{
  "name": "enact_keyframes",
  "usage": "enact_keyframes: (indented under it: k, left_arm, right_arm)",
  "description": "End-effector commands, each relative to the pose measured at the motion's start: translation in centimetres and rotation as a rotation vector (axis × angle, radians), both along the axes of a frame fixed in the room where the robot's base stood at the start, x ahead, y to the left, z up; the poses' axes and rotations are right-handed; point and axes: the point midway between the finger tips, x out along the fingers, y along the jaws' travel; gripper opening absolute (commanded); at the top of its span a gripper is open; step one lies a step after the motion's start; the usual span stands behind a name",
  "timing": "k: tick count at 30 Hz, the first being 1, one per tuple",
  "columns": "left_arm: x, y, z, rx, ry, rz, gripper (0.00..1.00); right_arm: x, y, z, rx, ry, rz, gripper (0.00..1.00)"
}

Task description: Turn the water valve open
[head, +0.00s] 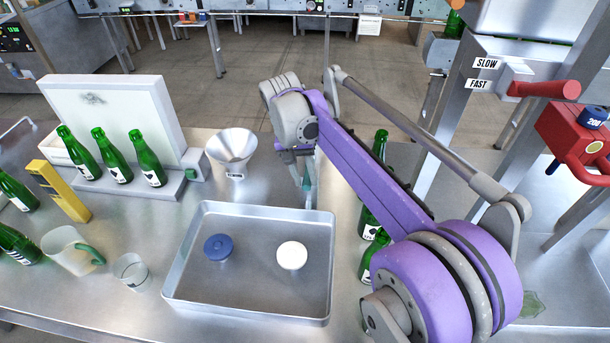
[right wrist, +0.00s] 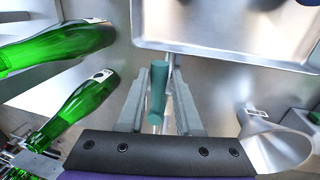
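The water valve shows as a teal handle (right wrist: 158,90) in the right wrist view, upright in the picture. A thin metal pipe shows beside its top. My right gripper (right wrist: 160,105) has its two grey fingers on either side of the handle, with narrow gaps that look clear of it. In the head view my right gripper (head: 305,183) points down behind the tray's far edge, with a bit of the teal handle (head: 311,192) showing at the fingers. My purple right arm hides part of that area. My left gripper is not in view.
A metal tray (head: 185,255) holds a blue disc (head: 217,247) and a white disc (head: 292,255). A metal funnel (head: 231,148) stands left of my gripper. A glass jug (head: 70,250) stands left.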

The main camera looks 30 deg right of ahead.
Motion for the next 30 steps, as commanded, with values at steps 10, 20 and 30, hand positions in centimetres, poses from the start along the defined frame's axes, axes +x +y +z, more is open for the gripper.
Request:
enact_keyframes:
  k: [10,20,30]
  left_arm:
    - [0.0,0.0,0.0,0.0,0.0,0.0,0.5]
    - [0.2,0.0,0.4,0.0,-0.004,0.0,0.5]
    - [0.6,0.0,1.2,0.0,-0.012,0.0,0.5]
  right_arm:
    - [0.0,0.0,0.0,-0.001,0.0,0.001,0.55]
    - [0.5,0.6,3.9,-0.001,-0.001,0.001,0.55]
    - [1.2,1.5,9.7,-0.001,-0.001,0.002,0.55]
